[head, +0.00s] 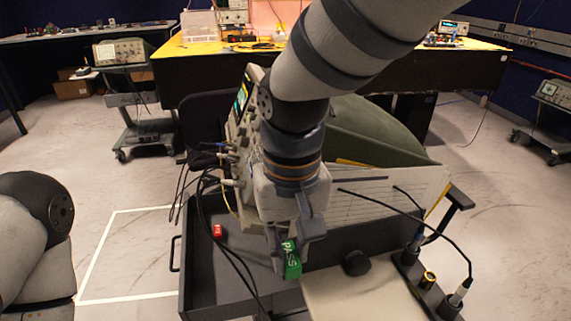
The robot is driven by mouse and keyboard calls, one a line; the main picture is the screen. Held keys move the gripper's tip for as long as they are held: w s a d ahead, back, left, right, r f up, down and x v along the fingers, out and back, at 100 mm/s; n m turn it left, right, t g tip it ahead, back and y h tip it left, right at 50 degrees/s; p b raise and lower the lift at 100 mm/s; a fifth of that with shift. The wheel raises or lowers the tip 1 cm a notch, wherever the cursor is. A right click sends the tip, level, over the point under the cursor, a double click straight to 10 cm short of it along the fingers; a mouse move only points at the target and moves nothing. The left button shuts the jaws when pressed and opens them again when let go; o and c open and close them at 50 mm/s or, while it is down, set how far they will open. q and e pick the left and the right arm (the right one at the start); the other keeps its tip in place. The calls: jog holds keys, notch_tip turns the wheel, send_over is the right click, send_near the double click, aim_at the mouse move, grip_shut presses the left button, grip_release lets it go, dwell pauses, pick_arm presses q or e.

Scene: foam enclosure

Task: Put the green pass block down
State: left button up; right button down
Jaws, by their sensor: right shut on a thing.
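The green pass block (292,265) is held in the fingers of my right gripper (289,248), which points down over the dark cart. White lettering shows on the block's face. The block is near the left edge of a pale flat board (350,291); I cannot tell whether it touches anything below. The gripper covers part of its top. My left arm shows only at the lower left, and its gripper is out of view.
A small red block (217,231) lies in the dark tray (205,285) on the left. Black cables run through the tray. A black knob (356,263) and a connector strip (428,284) are to the right.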

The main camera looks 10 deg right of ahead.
jog(key=s+d+f, duration=0.2)
jog(key=d+f, duration=0.2)
jog(key=d, duration=0.5)
send_over(366, 307)
jog(key=f, duration=0.5)
jog(key=shift+a+f+b, duration=0.3)
jog(key=shift+b, duration=0.05)
jog(key=f, duration=0.3)
jog(key=shift+s+d+f, duration=0.1)
jog(key=shift+d, duration=0.2)
jog(key=shift+f+b, duration=0.15)
jog(key=shift+b, duration=0.15)
pick_arm(q)
jog(key=shift+s+f+g, duration=0.4)
jog(key=shift+s+f, duration=0.3)
jog(key=shift+s, duration=0.3)
pick_arm(e)
jog(key=shift+f, duration=0.1)
jog(key=c, duration=1.5)
grip_release()
jog(key=shift+o, duration=0.2)
